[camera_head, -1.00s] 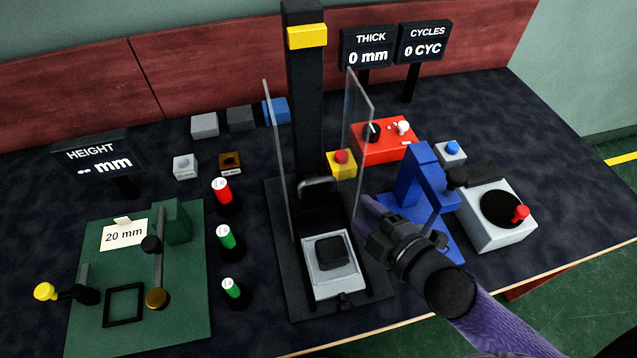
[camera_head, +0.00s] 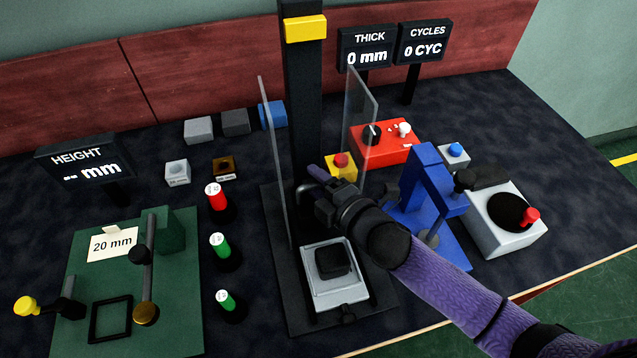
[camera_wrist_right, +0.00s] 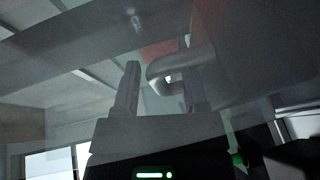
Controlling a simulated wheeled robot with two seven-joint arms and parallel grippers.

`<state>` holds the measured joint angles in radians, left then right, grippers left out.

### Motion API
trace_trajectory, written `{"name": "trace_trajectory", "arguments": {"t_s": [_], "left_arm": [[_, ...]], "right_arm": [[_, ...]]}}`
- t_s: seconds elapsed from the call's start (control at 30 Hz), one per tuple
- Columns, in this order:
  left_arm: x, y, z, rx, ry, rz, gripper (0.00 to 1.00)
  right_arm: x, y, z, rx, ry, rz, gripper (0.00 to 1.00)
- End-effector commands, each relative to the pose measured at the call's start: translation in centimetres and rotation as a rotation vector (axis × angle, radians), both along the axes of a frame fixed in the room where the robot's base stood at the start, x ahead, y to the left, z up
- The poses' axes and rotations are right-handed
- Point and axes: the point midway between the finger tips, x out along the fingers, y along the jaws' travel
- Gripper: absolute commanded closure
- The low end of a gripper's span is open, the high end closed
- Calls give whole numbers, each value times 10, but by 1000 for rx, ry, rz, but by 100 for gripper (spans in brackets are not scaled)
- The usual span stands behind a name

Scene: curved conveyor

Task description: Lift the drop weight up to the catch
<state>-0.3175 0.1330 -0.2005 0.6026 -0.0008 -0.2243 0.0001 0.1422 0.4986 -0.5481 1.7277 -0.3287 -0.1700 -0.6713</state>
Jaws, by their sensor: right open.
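The tall black tower (camera_head: 301,110) stands in the middle of the table with a yellow block (camera_head: 305,29) near its top. The drop weight at its lower front is mostly hidden behind my right gripper (camera_head: 314,190) in the head view. My right gripper reaches between the clear side panels, above the tray at the tower's foot. In the right wrist view, a curved grey handle (camera_wrist_right: 165,66) shows between the two open fingers of this gripper (camera_wrist_right: 162,82); contact cannot be told. My left gripper is out of view.
Clear panels (camera_head: 273,160) flank the tower. A tray with a black block (camera_head: 332,262) lies below my gripper. Green-capped and red-capped cylinders stand left.

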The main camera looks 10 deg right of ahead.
Motion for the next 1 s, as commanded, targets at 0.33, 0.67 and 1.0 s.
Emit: {"name": "trace_trajectory", "arguments": {"t_s": [0.33, 0.67, 1.0], "left_arm": [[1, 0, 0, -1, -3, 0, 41], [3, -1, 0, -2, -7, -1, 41], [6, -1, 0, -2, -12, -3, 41]], "right_arm": [[0, 0, 0, 1, 0, 0, 83], [0, 0, 0, 1, 0, 0, 100], [-1, 0, 0, 0, 1, 0, 100]]}}
